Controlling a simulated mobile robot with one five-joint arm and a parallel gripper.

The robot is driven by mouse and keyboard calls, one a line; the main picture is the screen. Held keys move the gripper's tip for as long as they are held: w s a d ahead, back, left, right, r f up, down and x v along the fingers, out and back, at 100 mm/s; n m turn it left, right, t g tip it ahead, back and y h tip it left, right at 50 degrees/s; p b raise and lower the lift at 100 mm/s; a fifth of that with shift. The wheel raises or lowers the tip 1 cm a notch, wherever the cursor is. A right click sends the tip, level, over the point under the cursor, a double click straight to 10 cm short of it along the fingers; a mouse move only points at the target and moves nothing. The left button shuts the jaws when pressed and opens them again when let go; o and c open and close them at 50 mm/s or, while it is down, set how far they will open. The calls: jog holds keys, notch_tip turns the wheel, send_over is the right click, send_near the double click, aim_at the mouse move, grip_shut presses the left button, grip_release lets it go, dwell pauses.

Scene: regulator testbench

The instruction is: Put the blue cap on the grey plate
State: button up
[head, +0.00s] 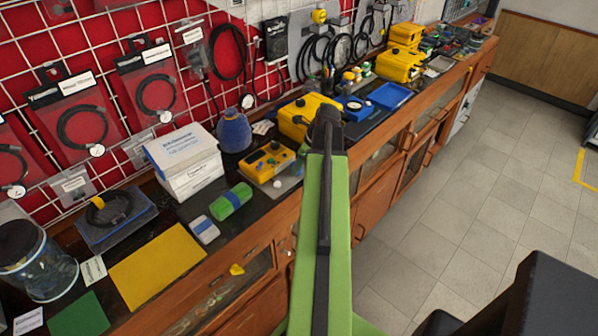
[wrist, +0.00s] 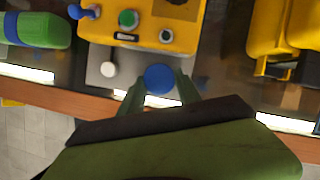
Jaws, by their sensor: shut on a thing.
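The blue cap (wrist: 159,77) is round and sits between the fingertips of my gripper (wrist: 158,88) in the wrist view. My gripper is shut on it. In the wrist view the cap overlaps the grey plate (wrist: 128,82); I cannot tell whether it touches the plate or is held above it. The grey plate also shows in the head view (head: 288,186), partly behind my arm, in front of a yellow control box. In the head view my arm hides the fingertips and the held cap.
The yellow control box (wrist: 135,22) with knobs borders the plate. A small white knob (wrist: 108,69) is on the plate's left part. A green roll with a blue band (head: 231,200) lies to the left. Another yellow case (wrist: 275,40) stands to the right. The bench's front edge is close.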

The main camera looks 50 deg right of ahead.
jog(key=shift+f, duration=0.4)
jog(key=o, duration=1.3)
jog(key=shift+r+p, duration=0.45)
jog(key=shift+p, duration=0.1)
jog(key=p+v, duration=1)
jog(key=v, duration=0.1)
jog(key=shift+s, duration=0.25)
jog(key=shift+r, duration=0.15)
